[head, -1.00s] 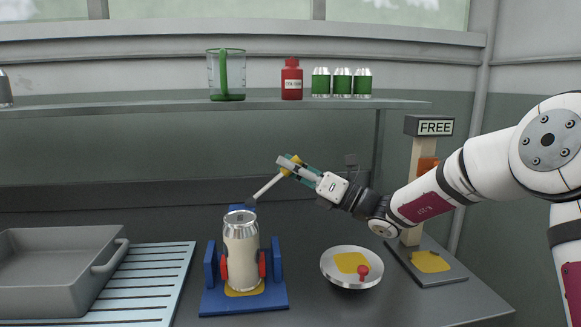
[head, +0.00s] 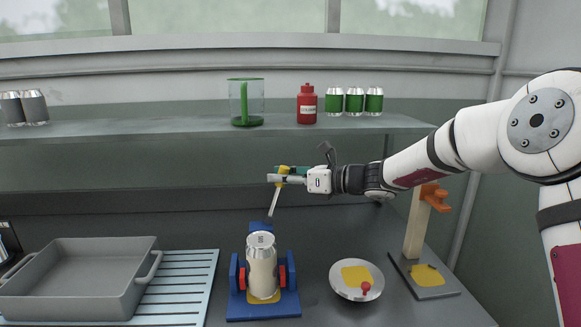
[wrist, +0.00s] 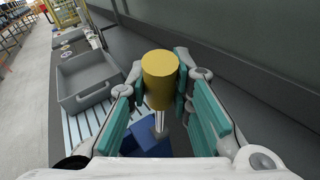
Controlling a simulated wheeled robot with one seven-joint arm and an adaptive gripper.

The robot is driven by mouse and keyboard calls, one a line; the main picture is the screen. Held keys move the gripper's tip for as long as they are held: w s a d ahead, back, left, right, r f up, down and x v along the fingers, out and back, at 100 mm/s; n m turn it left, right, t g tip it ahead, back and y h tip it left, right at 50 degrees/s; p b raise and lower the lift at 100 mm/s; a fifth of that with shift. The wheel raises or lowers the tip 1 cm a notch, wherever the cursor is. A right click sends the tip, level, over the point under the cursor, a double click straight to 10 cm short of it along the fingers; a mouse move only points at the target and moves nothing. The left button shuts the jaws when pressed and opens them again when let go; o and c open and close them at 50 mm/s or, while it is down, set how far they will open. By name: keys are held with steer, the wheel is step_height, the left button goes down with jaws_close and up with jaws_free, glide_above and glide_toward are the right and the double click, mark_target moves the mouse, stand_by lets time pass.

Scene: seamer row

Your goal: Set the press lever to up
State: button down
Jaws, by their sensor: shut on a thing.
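The press is a blue frame (head: 236,300) with red side pads, and a silver-topped pale can (head: 262,268) stands upright in it. Its lever is a grey rod (head: 273,203) with a yellow knob; it rises steeply from behind the can, leaning a little right. My gripper (head: 278,179) is shut on the yellow knob, above the press. In the wrist view the yellow knob (wrist: 160,78) sits between the teal-padded fingers, with the rod running down toward the blue press (wrist: 146,142). The rod's pivot is hidden behind the can.
A grey bin (head: 75,290) stands on a slatted rack (head: 185,285) at left. A round silver dish (head: 357,281) and an orange-clamped post (head: 415,222) stand at right. A shelf (head: 170,122) above holds a jug (head: 246,102), a red bottle (head: 307,104) and several cans.

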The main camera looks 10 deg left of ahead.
steer(key=a+h+p, duration=0.1)
steer(key=a+p, duration=0.1)
steer(key=s+a+n+h+p, duration=0.1)
steer(key=h+p, duration=0.1)
steer(key=a+n+h+p, duration=0.1)
steer(key=a+p, duration=0.1)
steer(key=p, duration=0.1)
steer(key=shift+s+a+r+h, duration=0.1)
steer(key=shift+s+a+h, duration=0.2)
steer(key=shift+a+h, duration=0.1)
steer(key=c, duration=1.4)
jaws_free()
steer(key=v, duration=1.2)
